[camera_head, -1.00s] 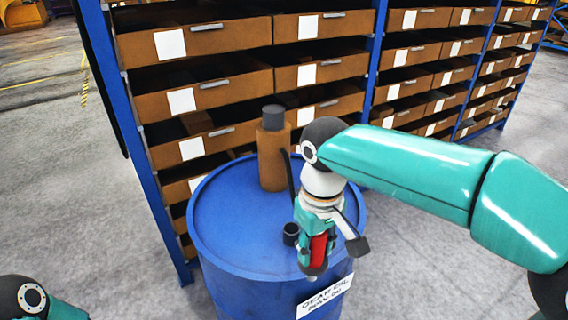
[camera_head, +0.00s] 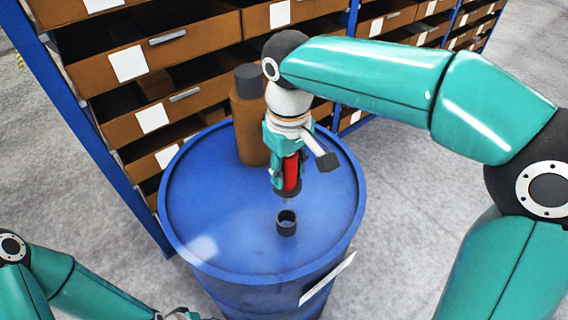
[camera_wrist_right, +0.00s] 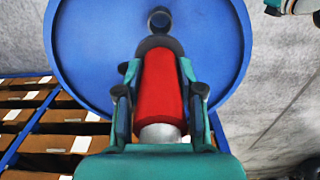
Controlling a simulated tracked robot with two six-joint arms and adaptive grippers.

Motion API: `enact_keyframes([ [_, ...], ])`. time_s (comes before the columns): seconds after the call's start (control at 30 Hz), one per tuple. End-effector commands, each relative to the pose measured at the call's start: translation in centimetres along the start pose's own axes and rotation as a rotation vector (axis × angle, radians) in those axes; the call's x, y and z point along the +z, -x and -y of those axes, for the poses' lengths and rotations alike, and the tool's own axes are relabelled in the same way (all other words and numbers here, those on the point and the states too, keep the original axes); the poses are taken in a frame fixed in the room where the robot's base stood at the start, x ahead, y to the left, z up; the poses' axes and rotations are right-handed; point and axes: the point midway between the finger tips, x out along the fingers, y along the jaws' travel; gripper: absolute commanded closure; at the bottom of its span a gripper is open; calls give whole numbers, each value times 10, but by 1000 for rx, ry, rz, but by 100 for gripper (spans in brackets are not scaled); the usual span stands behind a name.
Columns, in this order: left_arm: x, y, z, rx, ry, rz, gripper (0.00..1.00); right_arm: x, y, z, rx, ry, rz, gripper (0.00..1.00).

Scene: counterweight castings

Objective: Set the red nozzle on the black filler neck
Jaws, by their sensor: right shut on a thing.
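The red nozzle (camera_head: 291,172) is held upright in my right gripper (camera_head: 284,180), its dark lower end pointing down at the drum top. In the right wrist view the red nozzle (camera_wrist_right: 160,88) lies between both fingers of the gripper (camera_wrist_right: 160,98). The black filler neck (camera_head: 287,224) stands on the blue drum's lid. In the head view the nozzle's tip is just above the neck's picture position, with a gap between them. The neck also shows past the nozzle's dark end in the wrist view (camera_wrist_right: 160,18). My left gripper (camera_head: 182,314) barely shows at the bottom edge.
The blue drum (camera_head: 215,215) has a raised rim and a white label (camera_head: 328,278). A brown bottle with a dark cap (camera_head: 250,120) stands at the back of its lid. Shelving with brown bins (camera_head: 155,55) is close behind. The lid's left part is clear.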

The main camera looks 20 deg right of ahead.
Motion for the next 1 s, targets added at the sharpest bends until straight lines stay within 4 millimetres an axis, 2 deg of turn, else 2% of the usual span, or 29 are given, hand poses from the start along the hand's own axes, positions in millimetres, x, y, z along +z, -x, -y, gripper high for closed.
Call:
enact_keyframes([
  [0.37, 0, -5, 2, 0, 0, 0, 60, -1, -6, 0, -1, 2, -1, 88],
  [1.0, -1, -40, 14, 0, 0, -1, 60, -1, -54, 0, -1, 1, -1, 88],
])
